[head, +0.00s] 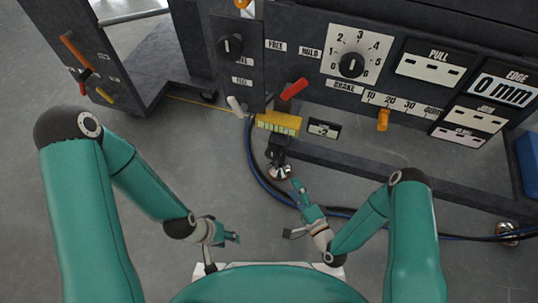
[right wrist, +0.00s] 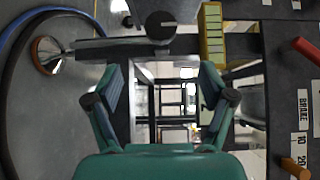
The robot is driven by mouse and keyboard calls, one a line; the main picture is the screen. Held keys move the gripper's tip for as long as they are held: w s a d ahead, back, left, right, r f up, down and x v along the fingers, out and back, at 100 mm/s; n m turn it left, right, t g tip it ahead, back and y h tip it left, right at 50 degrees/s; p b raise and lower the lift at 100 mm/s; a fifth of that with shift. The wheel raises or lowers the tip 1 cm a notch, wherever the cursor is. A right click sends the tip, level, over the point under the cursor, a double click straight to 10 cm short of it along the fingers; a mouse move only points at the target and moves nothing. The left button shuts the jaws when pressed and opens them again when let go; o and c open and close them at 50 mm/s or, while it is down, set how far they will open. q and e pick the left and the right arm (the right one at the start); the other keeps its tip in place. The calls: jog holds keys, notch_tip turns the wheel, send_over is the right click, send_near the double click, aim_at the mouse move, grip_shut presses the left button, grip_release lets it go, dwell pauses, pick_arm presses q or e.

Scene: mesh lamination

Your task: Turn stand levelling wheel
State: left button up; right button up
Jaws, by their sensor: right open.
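A dark stand leg (head: 278,147) comes down below a yellow block and ends in a shiny metal foot (head: 279,172) on the floor. In the right wrist view a black round wheel or knob (right wrist: 160,25) sits on the dark bar, and the copper-rimmed foot (right wrist: 47,55) is at upper left. I cannot tell for sure which part is the levelling wheel. My right gripper (head: 291,208) is open and empty, just below the foot in the head view. Its spread fingers (right wrist: 162,75) show below the black wheel in its wrist view. My left gripper (head: 226,254) is open and empty, further left.
The yellow marked block (head: 278,123) is above the leg, beside a small "-2" display (head: 324,130). A red lever (head: 294,89) and numbered dial (head: 351,65) are on the panel. Dark cables (head: 258,170) curve around the foot. Another foot (head: 507,232) stands at right.

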aim_at(276, 157)
jog(key=b+x, duration=0.3)
jog(key=x, duration=1.2)
jog(key=shift+w+b, duration=0.1)
jog(key=shift+b, duration=0.25)
